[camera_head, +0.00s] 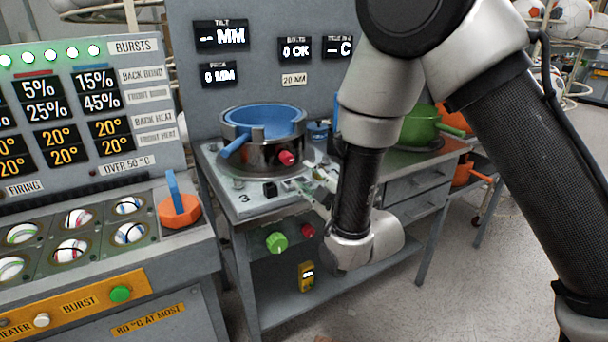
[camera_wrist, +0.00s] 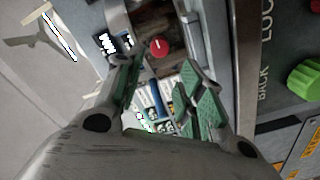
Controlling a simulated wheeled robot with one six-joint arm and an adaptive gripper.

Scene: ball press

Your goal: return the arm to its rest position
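My arm (camera_head: 365,120) reaches down across the right half of the head view. My gripper (camera_head: 308,186) is beside the front of the press bench, close to the black-and-blue round press (camera_head: 265,150). In the wrist view my gripper (camera_wrist: 165,85) has its two green-padded fingers apart. I see nothing held between them. A red button (camera_wrist: 158,47) and part of the bench front show beyond the fingers. The forearm hides part of the bench in the head view.
A grey console (camera_head: 100,265) with several balls in round sockets and an orange knob with a blue lever (camera_head: 178,208) stands at left. A green pot (camera_head: 420,128) stands behind my arm. A green knob (camera_head: 276,242) sits on the bench front.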

